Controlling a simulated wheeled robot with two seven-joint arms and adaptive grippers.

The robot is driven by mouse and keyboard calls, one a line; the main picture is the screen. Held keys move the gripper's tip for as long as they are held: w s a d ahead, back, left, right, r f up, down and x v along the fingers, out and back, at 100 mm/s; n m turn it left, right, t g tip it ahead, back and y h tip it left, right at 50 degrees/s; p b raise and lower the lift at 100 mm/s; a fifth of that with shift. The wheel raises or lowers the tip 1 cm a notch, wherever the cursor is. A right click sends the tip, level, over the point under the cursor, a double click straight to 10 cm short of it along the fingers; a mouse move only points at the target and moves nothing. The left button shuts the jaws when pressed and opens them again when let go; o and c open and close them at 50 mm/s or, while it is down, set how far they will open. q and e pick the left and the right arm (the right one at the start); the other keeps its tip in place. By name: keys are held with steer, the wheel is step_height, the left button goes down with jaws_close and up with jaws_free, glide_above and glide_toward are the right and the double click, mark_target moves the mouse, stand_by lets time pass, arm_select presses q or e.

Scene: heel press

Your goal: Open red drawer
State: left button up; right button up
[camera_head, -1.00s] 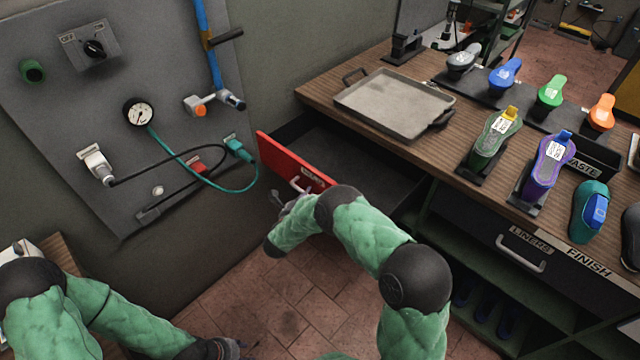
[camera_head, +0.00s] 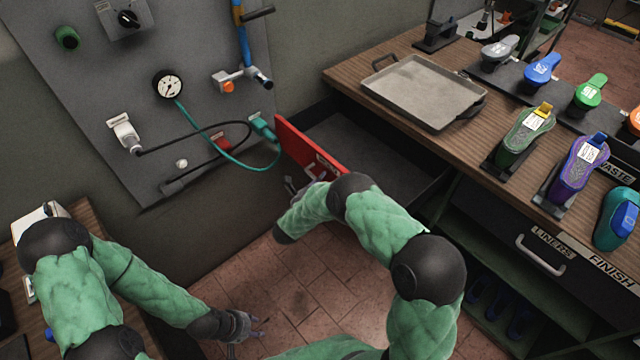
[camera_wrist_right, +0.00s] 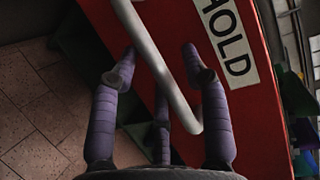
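The red drawer (camera_head: 298,143) is pulled out from under the left end of the wooden workbench, and its dark interior (camera_head: 365,145) shows empty where visible. My right gripper (camera_head: 300,188) is at the front of the drawer. In the right wrist view the purple fingers of my right gripper (camera_wrist_right: 160,55) are spread on both sides of the silver bar handle (camera_wrist_right: 160,70), with visible gaps at the fingertips. The red front (camera_wrist_right: 180,20) carries a white label reading "HOLD". My left gripper (camera_head: 256,330) hangs low over the floor, empty, with its fingers apart.
A grey tray (camera_head: 425,92) lies on the workbench (camera_head: 345,82) above the drawer. Several coloured shoe-shaped items stand to the right. A grey wall panel (camera_head: 90,75) with a gauge and hoses is at the left. Brick-coloured floor (camera_head: 300,290) is clear before the drawer.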

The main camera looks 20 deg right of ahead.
steer(key=v, duration=1.2)
stand_by(0.4)
